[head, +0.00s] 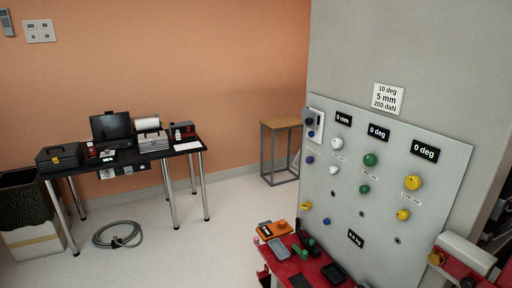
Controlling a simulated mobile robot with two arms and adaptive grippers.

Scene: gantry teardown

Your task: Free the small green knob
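A grey upright panel (335,225) stands at the right and carries several coloured knobs. A small green knob (365,189) sits on it, below a larger green knob (370,160). It appears seated against the panel, with a small white label just above it. Neither of my grippers can be made out in the head view.
White knobs (337,144) are left of the green ones; yellow knobs (412,183) are right. A red-topped table (312,279) with tools and trays stands below the panel. Middle floor is clear.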

